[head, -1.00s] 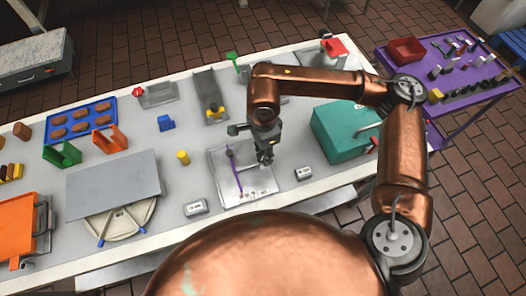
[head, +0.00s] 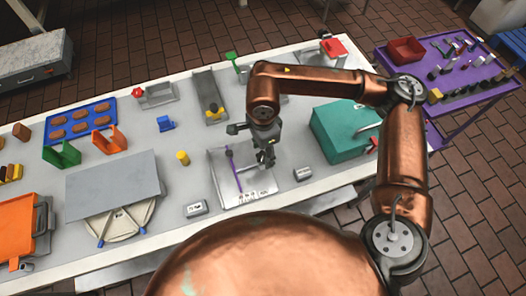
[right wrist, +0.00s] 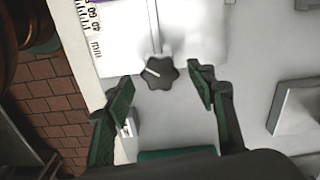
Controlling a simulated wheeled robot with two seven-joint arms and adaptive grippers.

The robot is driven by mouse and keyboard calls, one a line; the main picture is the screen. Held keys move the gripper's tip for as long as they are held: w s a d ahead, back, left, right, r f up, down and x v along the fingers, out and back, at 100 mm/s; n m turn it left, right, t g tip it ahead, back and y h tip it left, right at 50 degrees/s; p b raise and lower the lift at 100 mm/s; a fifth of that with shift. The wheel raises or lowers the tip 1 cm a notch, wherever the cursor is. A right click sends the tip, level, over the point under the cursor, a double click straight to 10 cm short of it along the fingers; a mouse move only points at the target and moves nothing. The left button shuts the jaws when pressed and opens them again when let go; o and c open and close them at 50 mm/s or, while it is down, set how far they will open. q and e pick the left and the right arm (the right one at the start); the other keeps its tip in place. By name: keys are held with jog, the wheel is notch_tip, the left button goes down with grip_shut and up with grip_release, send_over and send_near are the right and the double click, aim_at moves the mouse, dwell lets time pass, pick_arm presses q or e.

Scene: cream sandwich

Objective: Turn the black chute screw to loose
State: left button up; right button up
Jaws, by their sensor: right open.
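The black chute screw (right wrist: 159,73) is a star-shaped knob with a white line on its top. In the right wrist view it sits at the edge of a pale metal plate, below a thin rod. My right gripper (right wrist: 160,88) is open, with one finger on each side of the knob and a gap to both fingers. In the head view my right gripper (head: 264,160) is over the right side of the metal tray (head: 222,190) with the purple strip. The gripper hides the knob there. My left gripper is not in view.
A teal box (head: 340,135) stands close to the right of my right gripper. Small label blocks (head: 195,209) lie along the front edge.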

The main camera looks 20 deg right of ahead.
aim_at(263, 156)
notch_tip(263, 156, up, 11)
jog(key=shift+r, duration=0.2)
dwell(0.6)
